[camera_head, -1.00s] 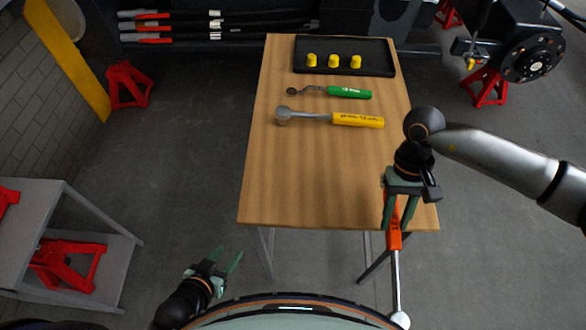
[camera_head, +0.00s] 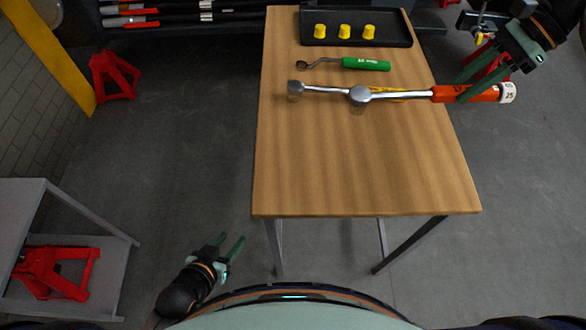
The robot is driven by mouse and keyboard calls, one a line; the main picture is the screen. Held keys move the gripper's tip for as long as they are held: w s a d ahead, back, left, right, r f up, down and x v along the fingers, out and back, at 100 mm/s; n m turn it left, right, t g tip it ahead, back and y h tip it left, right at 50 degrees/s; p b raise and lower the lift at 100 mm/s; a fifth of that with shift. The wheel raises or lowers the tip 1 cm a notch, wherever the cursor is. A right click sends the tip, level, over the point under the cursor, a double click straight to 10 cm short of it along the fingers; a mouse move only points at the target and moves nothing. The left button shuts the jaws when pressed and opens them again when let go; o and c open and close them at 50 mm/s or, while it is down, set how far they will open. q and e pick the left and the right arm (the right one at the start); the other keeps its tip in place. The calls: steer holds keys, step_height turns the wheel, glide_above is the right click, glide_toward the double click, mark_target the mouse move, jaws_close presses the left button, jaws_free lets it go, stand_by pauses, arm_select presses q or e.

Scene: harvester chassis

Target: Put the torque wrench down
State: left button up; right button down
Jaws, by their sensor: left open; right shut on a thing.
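The torque wrench has an orange handle (camera_head: 450,94), a silver shaft and a round silver head (camera_head: 360,96). My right gripper (camera_head: 478,93) is shut on its handle, just off the table's right edge. The wrench points left across the far half of the wooden table (camera_head: 360,160). Whether its head touches the table or hovers over it, I cannot tell. It covers most of the yellow handle of another ratchet (camera_head: 297,90) in the picture. My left gripper (camera_head: 232,246) is open and empty, low in front of the table's left side.
A green-handled tool (camera_head: 366,64) lies beyond the wrench. Behind it is a black tray (camera_head: 400,36) with three yellow caps. The near half of the table is clear. Red jack stands (camera_head: 115,77) stand on the floor. A grey shelf (camera_head: 110,262) is at the left.

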steer(key=shift+w+d+r+m, duration=0.1)
steer(key=shift+d+r+m, duration=0.2)
steer(key=shift+d+r, duration=0.1)
steer(key=s+a+f, duration=0.1)
steer(key=a+f, duration=0.2)
steer(key=a, duration=0.1)
steer(key=s+a+f, duration=0.2)
steer(key=a+f, duration=0.1)
steer(key=a, duration=0.1)
steer(key=s+a+f+p, duration=0.1)
steer(key=s+a+f, duration=0.1)
steer(key=a, duration=0.3)
steer(key=shift+f, duration=0.9)
step_height(320, 180, down, 3)
steer(key=shift+a+f, duration=0.15)
arm_select(q)
steer(key=shift+s+a+r, duration=0.15)
steer(key=shift+s+a, duration=0.1)
steer(key=shift+a, duration=0.15)
